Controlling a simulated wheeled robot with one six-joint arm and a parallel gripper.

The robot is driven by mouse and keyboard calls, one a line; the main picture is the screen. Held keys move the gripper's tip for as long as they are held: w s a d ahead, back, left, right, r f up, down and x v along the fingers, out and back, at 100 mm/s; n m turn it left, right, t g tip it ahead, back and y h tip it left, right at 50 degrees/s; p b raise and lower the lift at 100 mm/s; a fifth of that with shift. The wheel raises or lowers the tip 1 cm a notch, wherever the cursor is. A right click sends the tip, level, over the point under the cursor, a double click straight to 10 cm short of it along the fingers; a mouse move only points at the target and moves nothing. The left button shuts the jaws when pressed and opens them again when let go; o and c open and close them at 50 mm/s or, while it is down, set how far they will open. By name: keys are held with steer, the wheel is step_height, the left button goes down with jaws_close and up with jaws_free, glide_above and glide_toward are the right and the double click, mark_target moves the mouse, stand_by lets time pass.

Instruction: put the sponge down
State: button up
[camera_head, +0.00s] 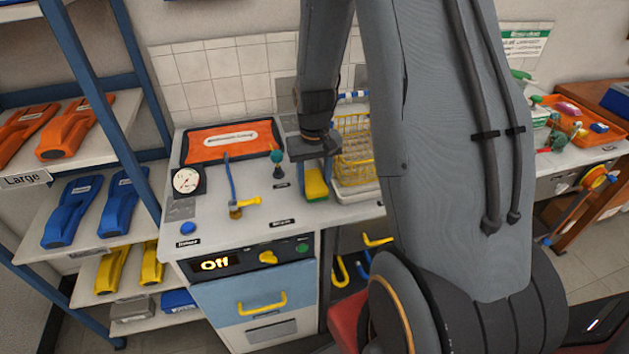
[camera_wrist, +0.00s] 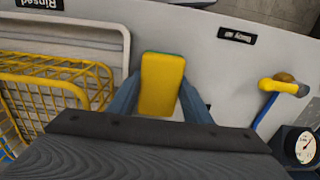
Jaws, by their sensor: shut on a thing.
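The sponge (camera_wrist: 162,84) is yellow with a green layer, seen between the two fingers of my gripper (camera_wrist: 161,98) in the wrist view. In the head view the sponge (camera_head: 316,184) shows under my gripper (camera_head: 315,168), over the grey-white countertop (camera_head: 266,212). My gripper is shut on the sponge. I cannot tell whether the sponge's lower end touches the counter. My gripper hides its upper end in the head view.
A yellow wire basket (camera_head: 357,150) on a white tray (camera_head: 355,192) stands close to the right of the sponge. A yellow-handled tap (camera_head: 245,205), a gauge (camera_head: 186,181) and an orange tray (camera_head: 217,142) stand to the left. Bare counter lies in front.

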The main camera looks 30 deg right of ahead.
mark_target(314, 180)
steer(key=shift+f, duration=0.25)
steer(key=o, duration=0.7)
step_height(314, 180, up, 11)
steer(key=b, duration=0.3)
steer(key=s+a, duration=0.3)
steer(key=s, duration=0.1)
steer(key=s+a+n+t, duration=0.1)
steer(key=s+a, duration=0.2)
steer(key=s, duration=0.1)
steer(key=s+a+f+n, duration=0.1)
steer(key=s+a, duration=0.3)
